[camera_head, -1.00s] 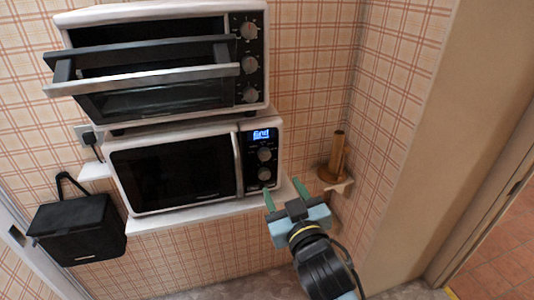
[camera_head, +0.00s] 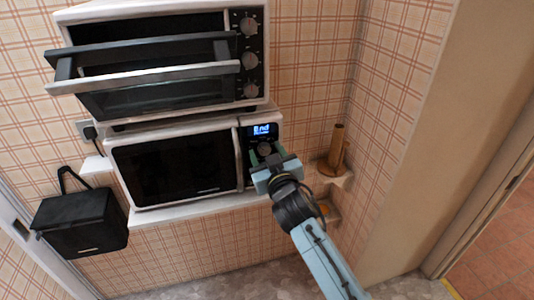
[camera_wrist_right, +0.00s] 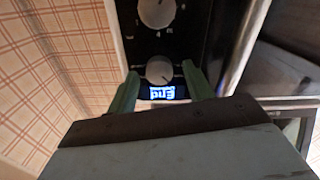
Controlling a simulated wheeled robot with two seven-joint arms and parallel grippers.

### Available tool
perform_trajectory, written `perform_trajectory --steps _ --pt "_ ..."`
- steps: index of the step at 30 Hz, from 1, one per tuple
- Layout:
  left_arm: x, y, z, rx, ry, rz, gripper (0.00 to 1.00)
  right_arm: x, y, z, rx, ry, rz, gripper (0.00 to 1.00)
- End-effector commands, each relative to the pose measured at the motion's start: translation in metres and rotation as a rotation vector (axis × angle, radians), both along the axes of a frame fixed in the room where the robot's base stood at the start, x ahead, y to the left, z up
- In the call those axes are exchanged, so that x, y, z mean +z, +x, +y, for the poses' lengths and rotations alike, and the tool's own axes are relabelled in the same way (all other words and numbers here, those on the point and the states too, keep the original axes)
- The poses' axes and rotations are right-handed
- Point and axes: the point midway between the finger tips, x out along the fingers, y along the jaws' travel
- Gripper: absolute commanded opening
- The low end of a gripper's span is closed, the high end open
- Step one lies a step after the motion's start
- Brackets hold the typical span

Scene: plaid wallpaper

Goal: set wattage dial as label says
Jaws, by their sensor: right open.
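The white microwave (camera_head: 182,210) stands on a shelf, its blue display (camera_head: 261,129) lit. Its upper dial (camera_head: 264,148) shows just above my right fingers; the lower dial is hidden behind my gripper in the head view. My right gripper (camera_head: 267,159) is open in front of the control panel. In the right wrist view, which is upside down, both fingers (camera_wrist_right: 160,82) flank the upper dial (camera_wrist_right: 160,70) with nothing gripped. The lower dial (camera_wrist_right: 157,12) is at the top edge with markings around it. I cannot tell whether the fingers touch the dial. My left gripper is out of view.
A toaster oven (camera_head: 160,10) with its door partly open sits above the microwave. A black box (camera_head: 80,222) hangs at the left. A brown cylinder (camera_head: 337,147) stands on a small corner shelf at the right.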

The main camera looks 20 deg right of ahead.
Motion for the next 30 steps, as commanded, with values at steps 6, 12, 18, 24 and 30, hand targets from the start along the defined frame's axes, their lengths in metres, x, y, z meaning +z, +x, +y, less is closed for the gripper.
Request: perform_trajectory --steps 6,12,18,24,30 --pt "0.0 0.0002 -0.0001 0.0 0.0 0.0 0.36 0.0 -0.0002 0.0001 0.0 0.0 0.0 0.43" --pt "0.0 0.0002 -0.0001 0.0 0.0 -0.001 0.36 0.0 -0.0003 0.0001 0.0 0.0 0.0 0.17" --pt "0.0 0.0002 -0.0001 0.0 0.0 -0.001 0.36 0.0 -0.0004 0.0002 0.0 0.003 0.0 0.07" --pt "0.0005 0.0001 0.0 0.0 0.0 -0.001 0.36 0.0 -0.0005 0.0001 0.0 0.044 0.0 0.07" --pt "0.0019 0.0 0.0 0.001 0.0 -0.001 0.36 0.0005 -0.0004 0.0002 0.0 0.158 0.0 0.07"
